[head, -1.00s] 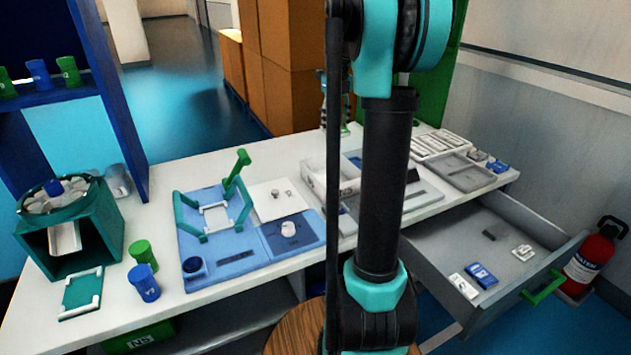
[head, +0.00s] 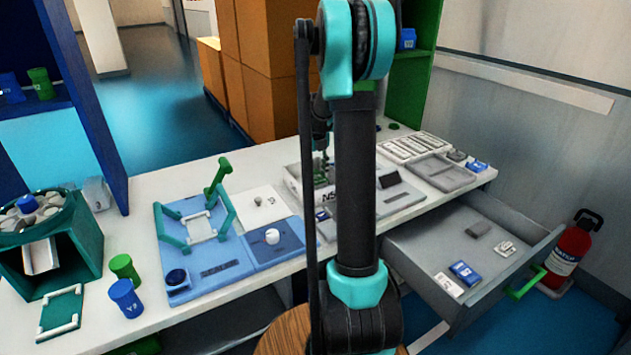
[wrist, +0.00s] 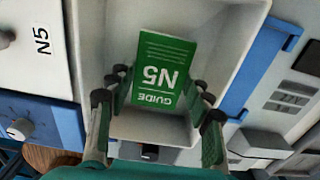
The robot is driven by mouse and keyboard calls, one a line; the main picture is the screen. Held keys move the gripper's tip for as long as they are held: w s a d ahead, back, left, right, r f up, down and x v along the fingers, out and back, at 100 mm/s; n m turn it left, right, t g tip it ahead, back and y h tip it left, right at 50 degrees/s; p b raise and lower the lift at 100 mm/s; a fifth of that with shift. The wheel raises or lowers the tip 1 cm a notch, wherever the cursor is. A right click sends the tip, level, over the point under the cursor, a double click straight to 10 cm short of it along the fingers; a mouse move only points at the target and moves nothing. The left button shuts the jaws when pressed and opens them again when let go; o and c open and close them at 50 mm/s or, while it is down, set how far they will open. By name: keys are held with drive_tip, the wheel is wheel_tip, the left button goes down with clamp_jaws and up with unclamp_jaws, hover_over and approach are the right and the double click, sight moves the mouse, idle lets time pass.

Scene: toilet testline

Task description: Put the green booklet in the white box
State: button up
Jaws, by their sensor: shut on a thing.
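The green booklet (wrist: 162,72), printed "GUIDE N5", stands between the fingers of my gripper (wrist: 160,85) in the wrist view. My gripper is shut on it. The white box (wrist: 228,60) lies around and below the booklet in that view, its walls on several sides. I cannot tell whether the booklet touches the box floor. In the head view the white box (head: 296,183) stands on the bench, partly hidden by my arm. My gripper (head: 322,168) is over its opening there, and a bit of green (head: 321,180) shows inside.
A blue panel with a knob (head: 272,237) and a blue plate with a green-legged frame (head: 165,222) lie left of the box. A grey tray (head: 440,172) is to the right. An open drawer (head: 420,245) juts out below the bench, near a red extinguisher (head: 570,252).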

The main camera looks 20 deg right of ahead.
sight(316, 176)
drive_tip(key=shift+f, duration=1.55)
drive_tip(key=shift+f, duration=0.15)
drive_tip(key=o, duration=1.2)
drive_tip(key=shift+c, duration=0.2)
wheel_tip(316, 176, up, 12)
